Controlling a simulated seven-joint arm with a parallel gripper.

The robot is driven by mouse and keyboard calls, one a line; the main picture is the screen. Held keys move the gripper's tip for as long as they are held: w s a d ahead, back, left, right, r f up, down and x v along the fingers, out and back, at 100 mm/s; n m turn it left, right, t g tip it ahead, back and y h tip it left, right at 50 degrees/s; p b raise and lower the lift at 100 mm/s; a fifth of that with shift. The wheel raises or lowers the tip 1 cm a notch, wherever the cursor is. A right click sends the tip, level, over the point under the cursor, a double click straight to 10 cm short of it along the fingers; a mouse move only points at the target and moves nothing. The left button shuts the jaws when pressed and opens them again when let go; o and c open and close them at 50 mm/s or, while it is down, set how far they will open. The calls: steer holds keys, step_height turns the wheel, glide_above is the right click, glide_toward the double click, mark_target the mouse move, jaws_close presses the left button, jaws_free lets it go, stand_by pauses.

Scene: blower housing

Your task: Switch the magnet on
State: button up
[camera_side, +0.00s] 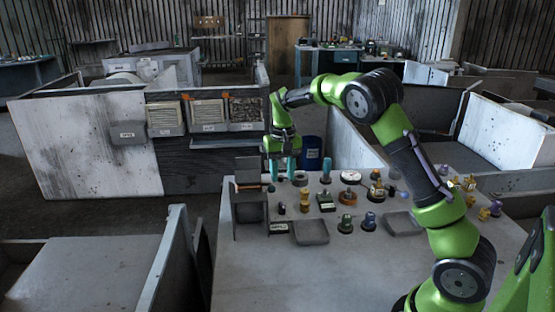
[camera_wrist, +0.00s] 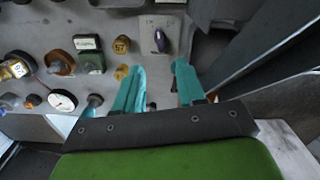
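My gripper (camera_side: 282,168) has two teal fingers, apart with nothing between them. It hangs above the back left of the grey table, pointing down. In the wrist view the open fingers (camera_wrist: 160,86) are above the table edge. A small purple knob or lever (camera_wrist: 160,41) stands on a light plate beyond the fingertips. A green box with a white label (camera_wrist: 90,55) lies left of the fingers; it also shows in the side view (camera_side: 326,202). I cannot tell which part is the magnet or its switch. The fingers touch no part that I can make out.
The table (camera_side: 370,275) holds several small parts, a round white gauge (camera_side: 351,176), an orange-based part (camera_side: 347,197) and grey trays (camera_side: 311,233) (camera_side: 403,223). A dark upright stand (camera_side: 249,190) is close to my gripper at the left edge. The table's front is clear.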

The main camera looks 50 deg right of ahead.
step_height(320, 180, up, 7)
glide_above(281, 205)
steer(key=shift+s+d+f, duration=0.1)
steer(key=shift+s+f, duration=0.05)
steer(key=shift+s, duration=0.05)
steer(key=shift+o, duration=0.4)
steer(key=o, duration=0.5)
steer(key=d, duration=0.2)
steer(key=shift+s+d+m, duration=0.3)
steer(key=shift+s+d, duration=0.1)
steer(key=shift+c, duration=0.2)
steer(key=shift+o, duration=0.2)
steer(key=shift+y, duration=0.6)
steer(key=d, duration=0.1)
steer(key=s+d+f, duration=0.2)
steer(key=shift+s+d, duration=0.1)
steer(key=shift+d, duration=0.3)
steer(key=w+a+f+n, duration=0.1)
steer(key=a+f+n, duration=0.1)
steer(key=f+n, duration=0.3)
steer(key=w+a+f+n+t+y, duration=0.1)
steer(key=a+f+n, duration=0.1)
steer(key=f+n, duration=0.3)
steer(key=w+a+f+n+t+y, duration=0.1)
steer(key=a+f+n, duration=0.1)
steer(key=f+n, duration=0.3)
steer(key=shift+a+f+n, duration=0.15)
steer(key=shift+n, duration=0.75)
steer(key=shift+a+f+n, duration=0.1)
steer(key=shift+n, duration=0.8)
